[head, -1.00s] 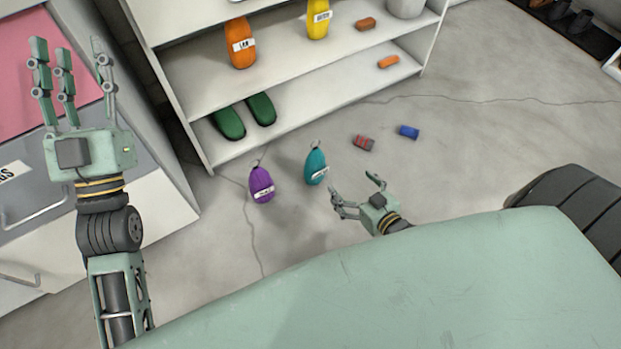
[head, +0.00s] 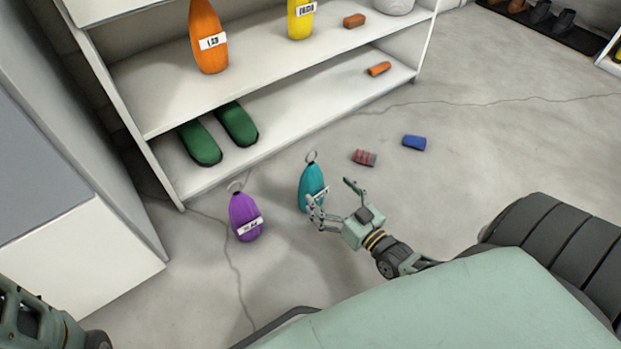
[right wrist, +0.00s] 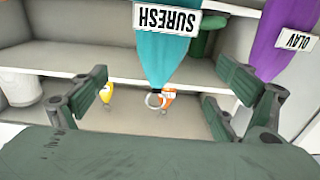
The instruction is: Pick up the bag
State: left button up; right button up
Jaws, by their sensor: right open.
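A teal bag (head: 311,188) with a ring on top stands on the floor. In the right wrist view the teal bag (right wrist: 166,50) shows upside down, its label reading SURESH, its ring between the spread fingers. A purple bag (head: 244,216) with a white label stands to its left; in the right wrist view the purple bag (right wrist: 278,35) reads OLAV. My right gripper (head: 331,195) is open, just right of the teal bag, one finger overlapping its lower right side in the head view. I cannot tell whether they touch. My left gripper is out of view.
A white shelf unit (head: 280,135) stands behind the bags. It holds an orange bag (head: 209,40), a yellow bag (head: 300,20) and green shoes (head: 237,124). A red-striped item (head: 364,158) and a blue item (head: 414,143) lie on open floor to the right.

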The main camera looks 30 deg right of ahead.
aim_at(320, 196)
notch_tip(320, 196, down, 6)
jog(key=b, duration=0.4)
jog(key=shift+w+r, duration=0.1)
jog(key=shift+w, duration=0.45)
jog(key=w+b, duration=0.2)
jog(key=w, duration=0.1)
jog(key=w+b, duration=0.2)
jog(key=shift+w+a, duration=0.2)
jog(key=shift+a, duration=0.05)
jog(key=shift+w, duration=0.5)
jog(key=c, duration=1.6)
jog(key=shift+r, duration=0.15)
jog(key=shift+c, duration=0.4)
